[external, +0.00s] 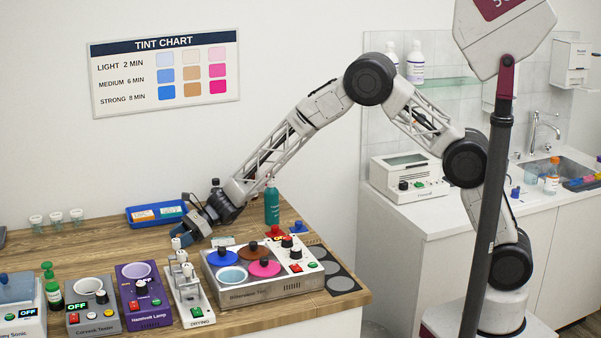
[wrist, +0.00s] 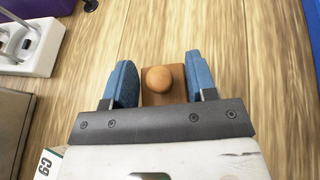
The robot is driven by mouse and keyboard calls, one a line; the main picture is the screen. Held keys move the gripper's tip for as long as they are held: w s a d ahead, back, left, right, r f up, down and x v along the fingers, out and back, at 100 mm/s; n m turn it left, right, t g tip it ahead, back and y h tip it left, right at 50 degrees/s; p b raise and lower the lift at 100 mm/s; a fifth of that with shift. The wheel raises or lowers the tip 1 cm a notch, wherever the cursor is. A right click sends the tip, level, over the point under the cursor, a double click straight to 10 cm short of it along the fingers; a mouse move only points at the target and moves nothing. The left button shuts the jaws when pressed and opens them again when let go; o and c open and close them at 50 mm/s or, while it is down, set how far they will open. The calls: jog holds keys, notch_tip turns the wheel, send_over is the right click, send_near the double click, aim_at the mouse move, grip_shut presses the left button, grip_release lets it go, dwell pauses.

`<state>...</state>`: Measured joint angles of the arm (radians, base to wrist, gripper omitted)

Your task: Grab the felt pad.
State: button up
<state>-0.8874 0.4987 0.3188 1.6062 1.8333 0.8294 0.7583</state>
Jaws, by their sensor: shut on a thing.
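The felt pad (wrist: 159,80) shows in the wrist view as a brown block with a round wooden knob on top; any felt on its underside is hidden. It sits between the two blue fingers of my gripper (wrist: 160,93), which are shut on its sides. In the external view my gripper (external: 183,232) is low at the wooden counter, behind the drying rack. I cannot make out the pad there, and cannot tell if it is lifted off the counter.
The drying rack (external: 193,300) stands just in front of my gripper. The purple lamp unit (external: 145,305) is left of it, the tint unit (external: 265,292) with coloured lids to the right. A blue tray (external: 143,219) lies behind. A green bottle (external: 272,205) stands farther right.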

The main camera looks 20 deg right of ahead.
jog(key=shift+r, duration=0.1)
jog(key=shift+r, duration=0.8)
notch_tip(320, 180, up, 2)
jog(key=shift+r, duration=0.1)
jog(key=s+d, duration=0.3)
jog(key=d, duration=0.1)
jog(key=s+d, duration=0.2)
jog(key=d, duration=0.3)
jog(key=s+d+r, duration=0.1)
jog(key=s+d, duration=0.2)
jog(key=d, duration=0.1)
jog(key=shift+s+d, duration=0.2)
jog(key=shift+s, duration=0.1)
jog(key=shift+r, duration=0.1)
